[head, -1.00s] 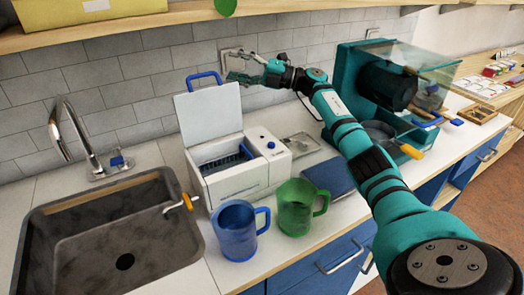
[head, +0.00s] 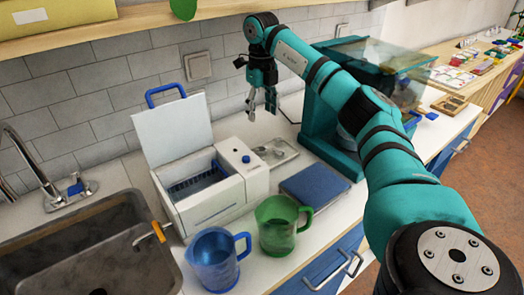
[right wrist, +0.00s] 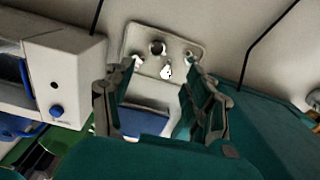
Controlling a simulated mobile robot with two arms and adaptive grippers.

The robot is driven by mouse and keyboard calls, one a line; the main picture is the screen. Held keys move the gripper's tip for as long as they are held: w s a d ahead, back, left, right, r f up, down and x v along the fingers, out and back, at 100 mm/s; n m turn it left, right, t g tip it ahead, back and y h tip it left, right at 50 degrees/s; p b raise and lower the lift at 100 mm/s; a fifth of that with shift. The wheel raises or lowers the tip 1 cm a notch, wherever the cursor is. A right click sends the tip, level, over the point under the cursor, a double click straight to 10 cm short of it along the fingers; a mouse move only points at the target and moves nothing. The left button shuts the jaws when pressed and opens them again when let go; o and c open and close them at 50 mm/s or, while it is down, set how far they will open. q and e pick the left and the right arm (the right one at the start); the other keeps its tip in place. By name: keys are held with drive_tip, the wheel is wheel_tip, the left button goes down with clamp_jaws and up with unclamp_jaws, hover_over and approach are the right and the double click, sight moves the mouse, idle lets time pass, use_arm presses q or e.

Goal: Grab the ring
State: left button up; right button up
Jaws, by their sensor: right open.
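My right gripper (head: 262,112) points down in the head view, open and empty, above the counter behind the white machine. A small metal tray (head: 278,152) lies on the counter below and slightly right of its fingertips. In the right wrist view the open fingers (right wrist: 160,68) frame the near part of this tray (right wrist: 184,42). Several small items sit on the tray, among them a dark round one (right wrist: 157,47) and a small white one (right wrist: 167,72). They are too small for me to tell which is the ring. My left gripper is not in view.
The white machine (head: 212,205) with its raised lid stands left of the tray. A blue flat box (head: 315,186) lies in front of it. A teal machine (head: 325,125) stands at right. A blue mug (head: 212,262) and a green mug (head: 277,228) stand near the front edge.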

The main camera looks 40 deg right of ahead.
hover_over(261, 146)
drive_tip(key=f, duration=0.7)
drive_tip(key=shift+s+a, duration=0.25)
drive_tip(key=shift+s, duration=0.15)
drive_tip(key=shift+s+a+f+p, duration=0.1)
drive_tip(key=shift+f+p, duration=0.25)
drive_tip(key=shift+f, duration=1.05)
drive_tip(key=shift+s+a+f+p, duration=0.1)
drive_tip(key=shift+f+p, duration=0.2)
drive_tip(key=shift+f, duration=1.1)
drive_tip(key=c, duration=0.9)
